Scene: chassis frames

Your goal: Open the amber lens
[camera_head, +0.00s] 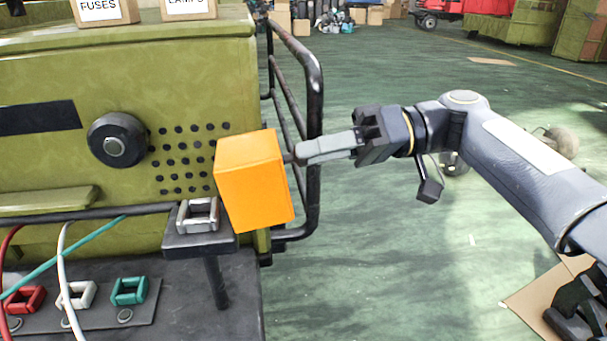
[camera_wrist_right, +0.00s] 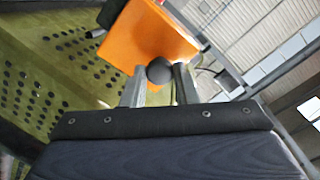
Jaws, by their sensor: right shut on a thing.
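What lies behind the lens is hidden. My left gripper is not in view.
A black tubular rail (camera_head: 314,120) stands just behind my right gripper's fingers. Coloured cables and red, white and green clamps (camera_head: 129,290) lie at lower left. The floor to the right is largely open.

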